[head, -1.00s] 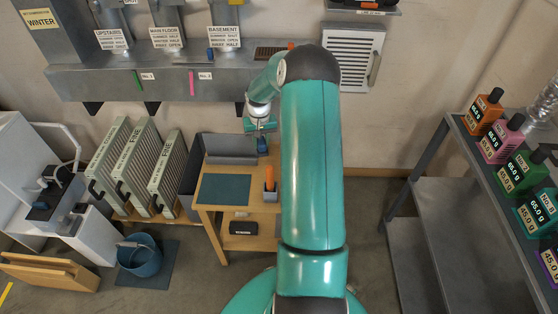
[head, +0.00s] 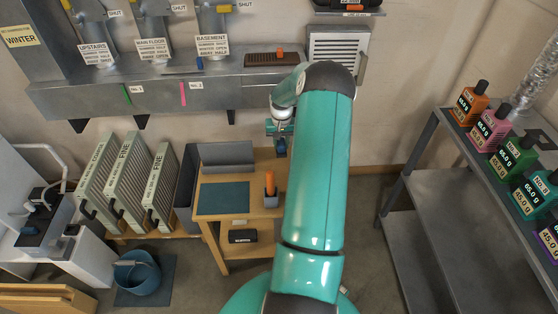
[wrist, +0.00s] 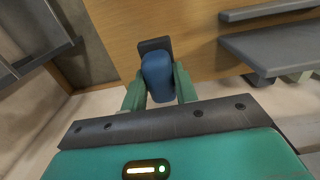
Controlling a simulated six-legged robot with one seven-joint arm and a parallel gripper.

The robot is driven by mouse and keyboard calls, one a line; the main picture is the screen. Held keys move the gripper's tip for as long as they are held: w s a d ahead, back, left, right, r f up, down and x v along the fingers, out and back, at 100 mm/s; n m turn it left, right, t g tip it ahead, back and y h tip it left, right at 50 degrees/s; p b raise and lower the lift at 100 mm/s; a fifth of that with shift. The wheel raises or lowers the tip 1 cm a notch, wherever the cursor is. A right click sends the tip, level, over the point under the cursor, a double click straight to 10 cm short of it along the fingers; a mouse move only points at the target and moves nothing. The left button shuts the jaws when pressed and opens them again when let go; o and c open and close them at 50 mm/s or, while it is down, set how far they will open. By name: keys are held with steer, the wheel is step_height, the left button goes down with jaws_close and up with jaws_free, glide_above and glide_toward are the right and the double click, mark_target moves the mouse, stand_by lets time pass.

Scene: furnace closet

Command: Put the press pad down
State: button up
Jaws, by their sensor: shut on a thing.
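The press pad shows in the wrist view as a blue rounded handle (wrist: 157,75) with a dark plate at its far end. My gripper (wrist: 159,88) is shut on it, with green fingers on both sides of the handle. In the head view the pad (head: 281,147) hangs from my gripper (head: 280,130) near the back right corner of the wooden table (head: 262,222). My arm partly covers that side. I cannot tell if the plate touches the wood.
The table holds a dark teal mat (head: 222,199), a grey upright panel (head: 228,155) and an orange-handled tool in a holder (head: 270,190). Filters (head: 130,180) stand at left, with a blue bucket (head: 140,275) on the floor. A metal shelf with bottles (head: 445,190) stands at right.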

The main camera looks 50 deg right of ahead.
mark_target(282, 142)
step_height(282, 142, down, 4)
steer(key=shift+d, duration=0.1)
steer(key=shift+s+f, duration=0.15)
steer(key=shift+f, duration=1.6)
steer(key=shift+f, duration=0.15)
steer(key=o, duration=0.9)
step_height(282, 142, up, 12)
steer(key=shift+r, duration=0.15)
